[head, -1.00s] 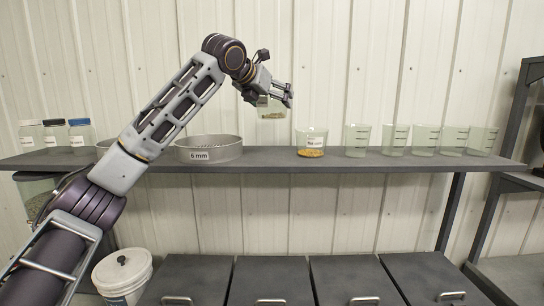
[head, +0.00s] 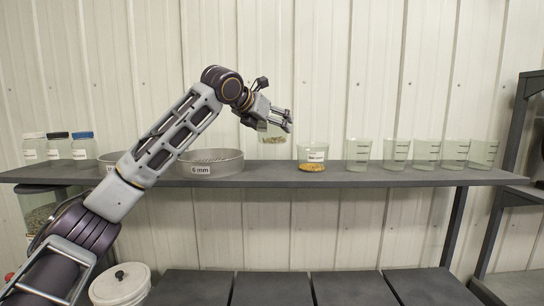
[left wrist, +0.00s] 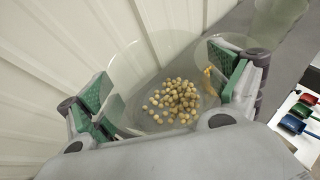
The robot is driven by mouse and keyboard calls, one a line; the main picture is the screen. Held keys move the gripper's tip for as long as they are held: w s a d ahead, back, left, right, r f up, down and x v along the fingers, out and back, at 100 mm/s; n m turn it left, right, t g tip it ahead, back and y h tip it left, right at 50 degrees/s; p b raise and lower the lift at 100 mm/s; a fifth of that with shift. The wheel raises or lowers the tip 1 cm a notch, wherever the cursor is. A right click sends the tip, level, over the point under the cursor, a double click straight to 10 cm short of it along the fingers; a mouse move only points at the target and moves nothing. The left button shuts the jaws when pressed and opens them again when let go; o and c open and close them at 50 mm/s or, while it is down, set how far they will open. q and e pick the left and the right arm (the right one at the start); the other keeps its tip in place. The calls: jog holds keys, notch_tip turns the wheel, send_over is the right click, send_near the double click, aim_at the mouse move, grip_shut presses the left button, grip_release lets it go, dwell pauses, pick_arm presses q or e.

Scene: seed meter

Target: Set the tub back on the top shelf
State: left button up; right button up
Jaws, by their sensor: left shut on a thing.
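A small clear tub (head: 271,137) holds pale yellow seeds. My left gripper (head: 285,121) is shut on it and holds it upright, or nearly so, just above the top shelf (head: 330,180). In the left wrist view the tub (left wrist: 150,60) sits between the two green finger pads, with the seeds (left wrist: 175,98) on its bottom. The held tub hangs between the 6 mm sieve (head: 210,168) and a labelled tub of orange grain (head: 312,158). A small gap shows under it, though its exact depth over the shelf is hard to tell. My right gripper is out of view.
Several empty clear beakers (head: 396,156) stand in a row to the right. Several lidded jars (head: 58,148) stand at the far left. The left wrist view shows coloured scoops (left wrist: 300,117) at right.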

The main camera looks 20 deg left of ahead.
aim_at(272, 138)
pick_arm(q)
jog(key=shift+f, duration=2.25)
jog(key=shift+f+p, duration=0.4)
jog(key=shift+f, duration=1.45)
jog(key=shift+f, duration=0.15)
jog(key=o, duration=0.8)
jog(key=shift+b+v, duration=1.55)
jog(key=shift+v, duration=4.55)
